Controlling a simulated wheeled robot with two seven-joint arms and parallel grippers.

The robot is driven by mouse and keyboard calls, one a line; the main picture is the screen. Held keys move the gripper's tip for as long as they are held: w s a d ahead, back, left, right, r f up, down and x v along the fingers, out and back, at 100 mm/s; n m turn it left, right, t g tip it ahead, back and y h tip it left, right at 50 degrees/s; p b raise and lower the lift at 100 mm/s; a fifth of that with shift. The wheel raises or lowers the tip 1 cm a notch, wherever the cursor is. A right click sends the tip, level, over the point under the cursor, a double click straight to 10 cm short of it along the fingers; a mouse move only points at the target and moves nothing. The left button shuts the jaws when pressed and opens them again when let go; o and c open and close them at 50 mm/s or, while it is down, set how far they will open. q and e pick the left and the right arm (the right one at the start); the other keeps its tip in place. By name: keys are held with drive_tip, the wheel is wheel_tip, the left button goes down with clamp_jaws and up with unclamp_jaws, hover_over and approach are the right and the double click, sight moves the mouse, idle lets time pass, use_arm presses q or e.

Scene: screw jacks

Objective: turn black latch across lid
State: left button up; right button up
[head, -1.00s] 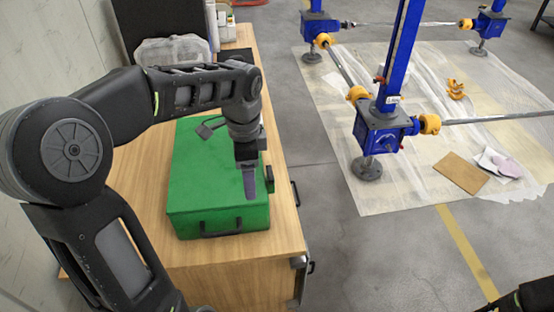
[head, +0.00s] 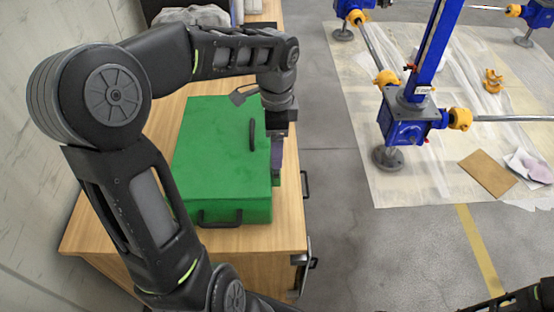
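A green box (head: 222,150) with a closed lid stands on the wooden table. A black bar that looks like the latch (head: 252,135) lies on the lid near its right edge, running roughly along that edge. My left gripper (head: 277,160) points down at the box's right edge, just right of the bar and apart from it in the picture. Its fingers overlap in this view, so their opening and any contact are unclear. The gripper hides part of the box's right side. My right gripper is out of view; only a piece of that arm shows at the lower right.
A black handle (head: 220,218) is on the box's front. The wooden table (head: 130,235) has bare surface left of the box, beside the wall. Drawer handles (head: 305,185) stick out on the table's right side. Blue screw jacks (head: 408,125) stand on a sheet across the grey floor.

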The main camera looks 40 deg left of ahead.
use_arm(q)
wheel_tip(320, 180, down, 7)
drive_tip(key=shift+r+p, duration=0.1)
drive_tip(key=shift+p, duration=0.2)
drive_tip(key=shift+c, duration=0.4)
drive_tip(key=c, duration=1.3)
